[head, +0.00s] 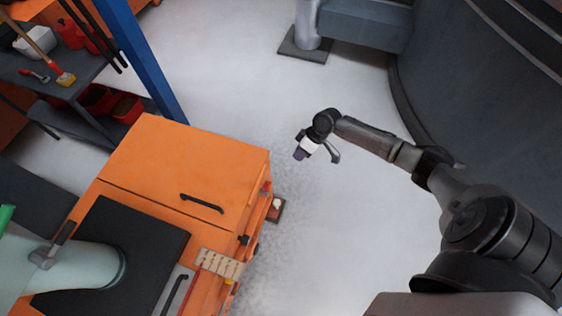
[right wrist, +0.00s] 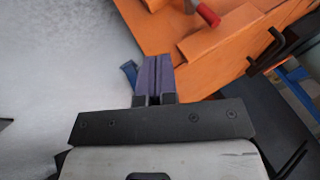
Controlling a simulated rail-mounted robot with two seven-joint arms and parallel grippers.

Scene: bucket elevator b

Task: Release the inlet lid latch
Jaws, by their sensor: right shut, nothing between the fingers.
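The orange housing (head: 190,170) stands at the lower left of the head view. Its top has a panel with a black bar handle (head: 202,204). Small dark fittings (head: 243,240) show on its right side; I cannot tell which one is the inlet lid latch. In the right wrist view, a red-ended grey part (right wrist: 207,14) shows against the orange housing (right wrist: 215,45). My right gripper (head: 300,154) is shut and empty, over the floor to the right of the housing and apart from it. Its purple fingers (right wrist: 154,78) are together in the wrist view. My left gripper is out of view.
A pale green pipe (head: 70,264) crosses a black panel (head: 140,235) at lower left. A blue post (head: 140,60) and a tool shelf (head: 60,75) stand at upper left. A large grey curved body (head: 480,80) fills the upper right. The middle floor is clear.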

